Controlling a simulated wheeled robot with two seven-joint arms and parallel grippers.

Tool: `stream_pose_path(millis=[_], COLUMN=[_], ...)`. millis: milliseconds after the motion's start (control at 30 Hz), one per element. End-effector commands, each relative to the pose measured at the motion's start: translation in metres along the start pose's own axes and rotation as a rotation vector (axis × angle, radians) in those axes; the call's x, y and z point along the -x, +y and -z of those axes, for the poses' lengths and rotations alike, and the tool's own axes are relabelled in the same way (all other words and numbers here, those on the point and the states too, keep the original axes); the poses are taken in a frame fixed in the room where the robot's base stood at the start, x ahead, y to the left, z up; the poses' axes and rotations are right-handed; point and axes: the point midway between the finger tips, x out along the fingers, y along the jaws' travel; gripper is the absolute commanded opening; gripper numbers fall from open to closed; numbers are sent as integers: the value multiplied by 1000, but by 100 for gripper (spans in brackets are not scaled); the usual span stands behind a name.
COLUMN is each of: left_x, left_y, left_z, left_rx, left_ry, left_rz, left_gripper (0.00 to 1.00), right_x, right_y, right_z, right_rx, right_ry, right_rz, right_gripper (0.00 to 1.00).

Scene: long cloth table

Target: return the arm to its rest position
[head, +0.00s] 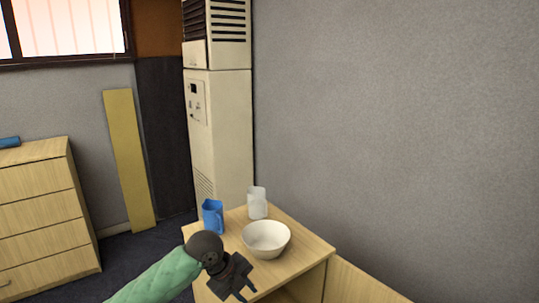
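My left arm, in a green sleeve, comes in from the lower left of the head view. Its dark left gripper (246,293) points down and to the right over the near left part of a wooden cabinet top (298,239). Its two fingers look apart, with nothing seen between them. A white bowl (266,240) stands on the cabinet top just beyond the gripper, apart from it in the picture. My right gripper is not in view.
A tall cream cabinet unit (218,130) and a grey wall (400,120) rise behind. A wooden chest of drawers (40,215) stands left, with dark floor between.

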Motion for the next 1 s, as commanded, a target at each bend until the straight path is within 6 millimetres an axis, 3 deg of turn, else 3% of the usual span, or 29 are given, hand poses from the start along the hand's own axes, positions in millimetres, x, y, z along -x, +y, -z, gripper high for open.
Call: stream_pose_path(millis=[400, 667, 1000], left_x=[-50, -68, -81], left_y=[52, 94, 165], left_z=[43, 60, 76], left_rx=[438, 750, 1193], left_ry=[-12, -37, -100], left_rz=[89, 137, 189], left_gripper=[24, 24, 24], right_x=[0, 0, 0], right_y=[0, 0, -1], right_z=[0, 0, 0], right_rx=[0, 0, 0], right_ry=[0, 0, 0], right_rz=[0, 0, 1], right_gripper=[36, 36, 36])
